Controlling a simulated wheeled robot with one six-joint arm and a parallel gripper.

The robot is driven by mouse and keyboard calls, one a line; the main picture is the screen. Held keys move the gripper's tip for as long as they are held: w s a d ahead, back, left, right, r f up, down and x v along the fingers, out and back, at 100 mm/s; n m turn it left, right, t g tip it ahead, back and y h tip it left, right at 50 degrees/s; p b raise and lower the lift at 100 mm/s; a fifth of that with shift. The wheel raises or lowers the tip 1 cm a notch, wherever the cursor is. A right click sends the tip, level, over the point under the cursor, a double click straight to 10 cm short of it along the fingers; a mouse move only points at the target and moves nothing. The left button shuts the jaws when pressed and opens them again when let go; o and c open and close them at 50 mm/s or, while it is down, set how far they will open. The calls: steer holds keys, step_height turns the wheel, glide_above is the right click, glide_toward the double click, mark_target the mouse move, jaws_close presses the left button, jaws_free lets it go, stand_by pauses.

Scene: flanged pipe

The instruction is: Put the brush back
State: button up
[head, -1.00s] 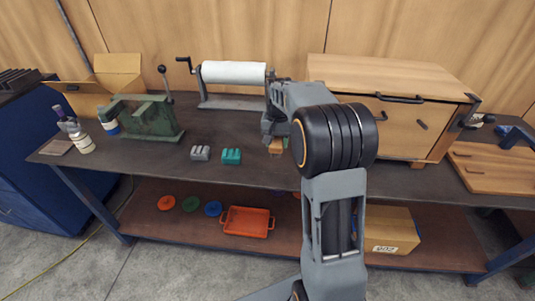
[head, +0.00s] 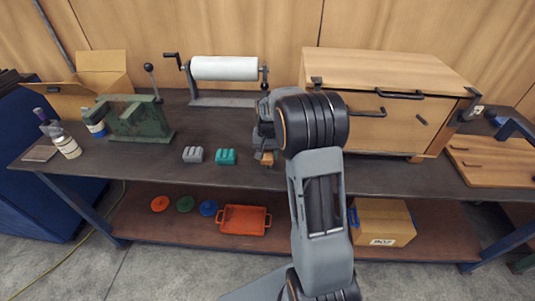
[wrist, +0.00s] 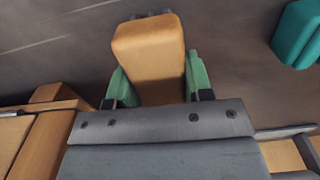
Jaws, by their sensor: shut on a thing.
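The brush appears to be a light wooden block (wrist: 150,58) with a dark strip at its far end in the wrist view. My gripper (wrist: 156,80) is shut on it, with a green fingertip on each side. In the head view the brown block (head: 266,158) shows just below my gripper (head: 265,148), over the bench's front part. My arm hides part of it. I cannot tell whether it touches the bench top. A teal ridged block (head: 226,157) sits on the bench to its left and also shows in the wrist view (wrist: 298,35).
A grey ridged block (head: 193,155) sits beside the teal one. A white roll on a stand (head: 224,68) and a green press (head: 138,122) stand behind and left. A wooden cabinet (head: 385,125) stands right of my arm. The dark bench top (head: 110,165) is clear in front.

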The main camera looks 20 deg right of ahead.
mark_target(266, 153)
steer(key=shift+f, duration=0.4)
steer(key=shift+f, duration=0.15)
steer(key=o, duration=0.8)
steer(key=shift+o, duration=0.2)
step_height(266, 153, up, 12)
steer(key=shift+f, duration=0.2)
steer(key=s+a+n+t, duration=0.1)
steer(key=s+a+n, duration=0.2)
steer(key=s, duration=0.8)
steer(key=s+a+n+t, duration=0.2)
steer(key=s+a+n, duration=0.1)
steer(key=s+a, duration=0.5)
steer(key=s, duration=0.3)
steer(key=shift+r+t, duration=0.3)
steer(key=shift+r, duration=0.1)
